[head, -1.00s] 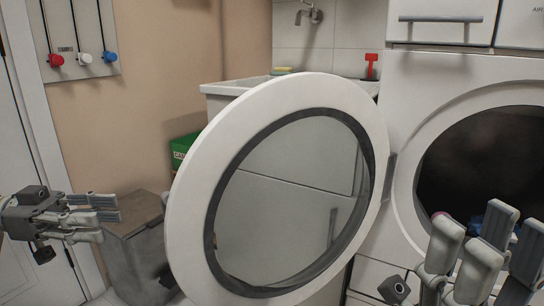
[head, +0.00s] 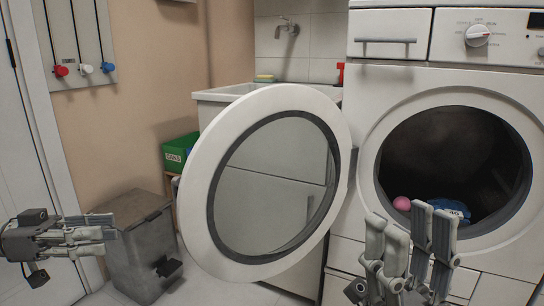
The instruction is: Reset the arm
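My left gripper (head: 112,228) is at the left edge in the head view, pointing right, in front of the grey bin. No object shows in it; its fingers overlap from this side, so I cannot tell whether it is open or shut. My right gripper (head: 409,218) points up at the lower right, in front of the washing machine (head: 365,130). Its fingers are apart, with nothing visible between them. A pink item (head: 402,203) and a blue cloth item (head: 453,209) lie in the drum, behind my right gripper in the picture.
The round machine door (head: 203,170) stands wide open between my grippers. A lidded grey bin (head: 140,250) stands on the floor at left. A green box (head: 176,156) is behind it, beside the sink (head: 215,97). Little clear floor shows.

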